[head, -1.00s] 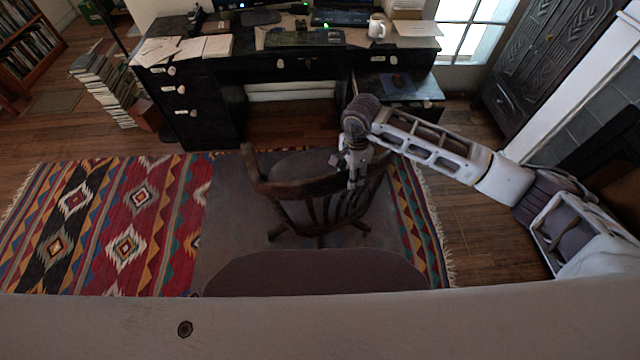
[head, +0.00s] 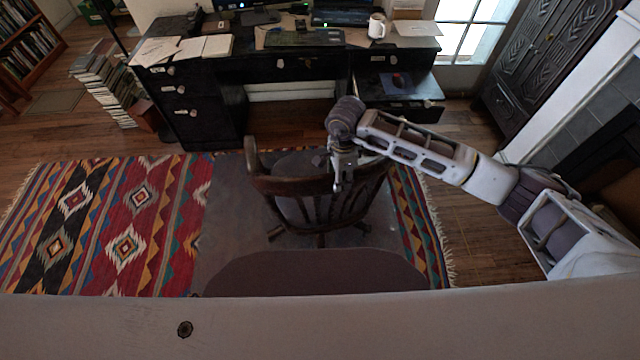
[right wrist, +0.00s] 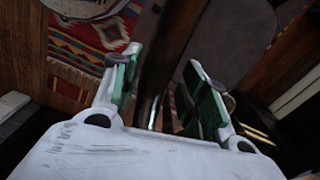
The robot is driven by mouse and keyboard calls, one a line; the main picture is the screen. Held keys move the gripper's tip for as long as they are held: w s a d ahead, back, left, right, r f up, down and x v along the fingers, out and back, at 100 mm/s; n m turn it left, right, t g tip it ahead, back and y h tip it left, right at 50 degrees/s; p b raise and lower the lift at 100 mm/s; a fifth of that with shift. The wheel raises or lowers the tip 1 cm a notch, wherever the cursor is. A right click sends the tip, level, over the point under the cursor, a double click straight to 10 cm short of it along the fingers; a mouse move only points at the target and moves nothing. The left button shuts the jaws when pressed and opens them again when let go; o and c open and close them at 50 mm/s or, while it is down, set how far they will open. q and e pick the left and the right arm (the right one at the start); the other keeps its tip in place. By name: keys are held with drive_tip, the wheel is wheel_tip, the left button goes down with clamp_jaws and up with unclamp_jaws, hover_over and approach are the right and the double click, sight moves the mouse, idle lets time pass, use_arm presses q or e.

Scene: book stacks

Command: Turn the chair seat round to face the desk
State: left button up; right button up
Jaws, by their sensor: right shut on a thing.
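The dark wooden chair (head: 318,208) stands on the rug in front of the black desk (head: 245,70). Its spindled back is toward me, and its seat (head: 292,165) opens toward the desk, nearly square to it. My right gripper (head: 340,182) is shut on the top rail of the chair back, right of its middle. In the right wrist view my right gripper (right wrist: 165,90) has its green-padded fingers on either side of the dark rail (right wrist: 170,45). Part of the seat is hidden by the back and by the gripper. My left gripper is not in view.
The patterned rug (head: 130,215) lies under the chair, with clear room on its left. A desk drawer (head: 400,108) stands open behind my right arm. A stack of books (head: 108,92) is left of the desk. A dark carved cabinet (head: 540,60) stands at right.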

sight(323, 177)
drive_tip(key=shift+s+a+m, duration=0.25)
drive_tip(key=shift+a+m, duration=0.15)
drive_tip(key=shift+a, duration=0.45)
drive_tip(key=shift+a, duration=0.1)
drive_tip(key=shift+s+a+m+b, duration=0.2)
drive_tip(key=shift+a+m+b, duration=0.45)
drive_tip(key=shift+a, duration=0.8)
drive_tip(key=o, duration=1.8)
drive_tip(key=shift+r, duration=0.1)
drive_tip(key=shift+r+p, duration=2.05)
drive_tip(key=shift+r, duration=2.9)
